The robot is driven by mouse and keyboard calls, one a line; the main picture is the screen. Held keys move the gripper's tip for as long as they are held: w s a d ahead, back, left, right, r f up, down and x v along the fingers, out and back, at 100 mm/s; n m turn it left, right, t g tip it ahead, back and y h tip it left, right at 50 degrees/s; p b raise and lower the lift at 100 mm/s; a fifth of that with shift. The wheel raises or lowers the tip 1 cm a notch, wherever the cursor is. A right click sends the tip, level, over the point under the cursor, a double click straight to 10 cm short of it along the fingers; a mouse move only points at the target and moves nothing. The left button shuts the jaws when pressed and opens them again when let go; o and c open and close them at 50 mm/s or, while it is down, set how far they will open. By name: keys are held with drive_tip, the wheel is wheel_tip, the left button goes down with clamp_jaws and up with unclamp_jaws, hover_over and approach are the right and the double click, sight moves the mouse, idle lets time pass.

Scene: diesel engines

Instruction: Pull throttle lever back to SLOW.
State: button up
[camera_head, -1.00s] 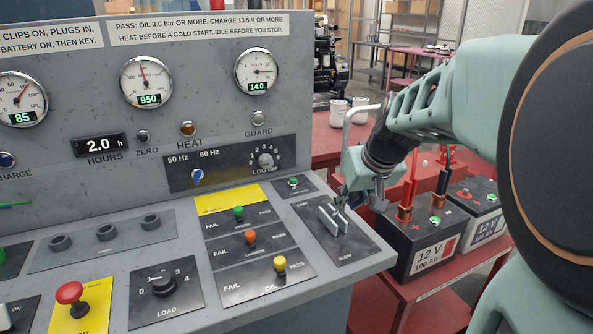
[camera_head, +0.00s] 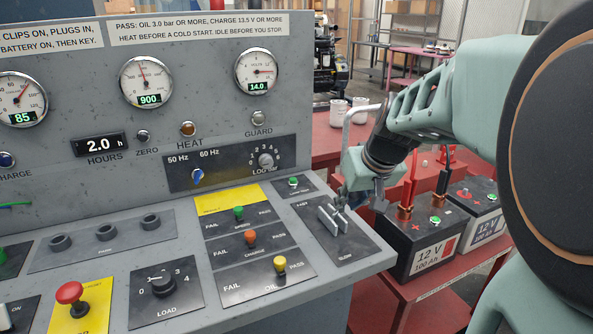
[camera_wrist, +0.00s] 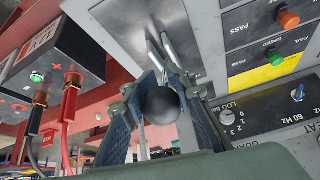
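The throttle lever stands on a dark plate (camera_head: 345,243) marked FAST at the far end and SLOW at the near end, on the console's right. Two pale guide bars (camera_head: 328,222) rise from the plate. In the wrist view, the lever's round black knob (camera_wrist: 160,105) sits between my fingers, which appear closed on its sides. The guide bars (camera_wrist: 172,50) show beyond it. My gripper (camera_head: 347,201) is over the plate in the head view, where it hides the knob. The speed gauge (camera_head: 146,82) reads 900.
Fail/pass switches (camera_head: 250,238) stand left of the plate, with a small green-lit panel (camera_head: 293,182) behind. Batteries with red and black clamps (camera_head: 432,240) stand on a red bench to the right. A red stop button (camera_head: 69,293) is at the console's front left.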

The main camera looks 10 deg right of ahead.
drive_tip(key=o, duration=0.5)
drive_tip(key=shift+d+f, duration=0.1)
drive_tip(key=shift+f, duration=0.15)
drive_tip(key=shift+o, duration=0.2)
drive_tip(key=shift+r, duration=0.1)
wheel_tip(320, 180, up, 10)
drive_tip(key=shift+r, duration=0.1)
